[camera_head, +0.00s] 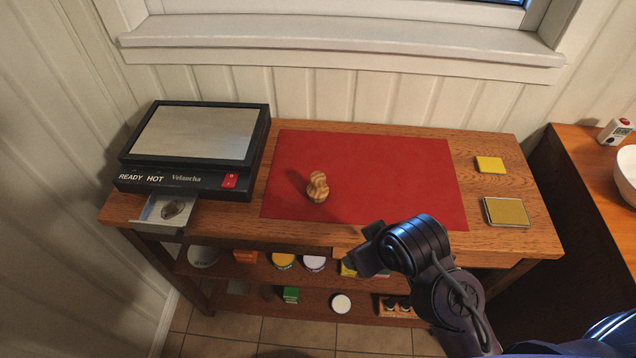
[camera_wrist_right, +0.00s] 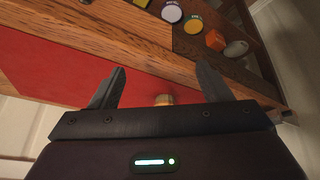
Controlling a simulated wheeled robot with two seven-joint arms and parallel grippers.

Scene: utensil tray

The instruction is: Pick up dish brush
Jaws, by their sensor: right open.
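A small striped wooden object (camera_head: 318,187), which I take for the dish brush, stands on the red mat (camera_head: 400,165) left of its middle. Its bristles cannot be made out. My right gripper (camera_head: 367,247) is at the table's front edge, to the right and nearer than the brush. In the right wrist view its two fingers (camera_wrist_right: 160,90) are spread apart with nothing gripped. The brush's top (camera_wrist_right: 163,99) shows there between the fingers, partly hidden by the gripper body. My left gripper is in neither view.
A black hot plate (camera_head: 195,140) with a pulled-out drawer (camera_head: 155,210) stands at the left. A yellow sponge (camera_head: 490,164) and a yellow-topped pad (camera_head: 507,211) lie at the right. Jars and boxes fill the shelves below. The mat around the brush is clear.

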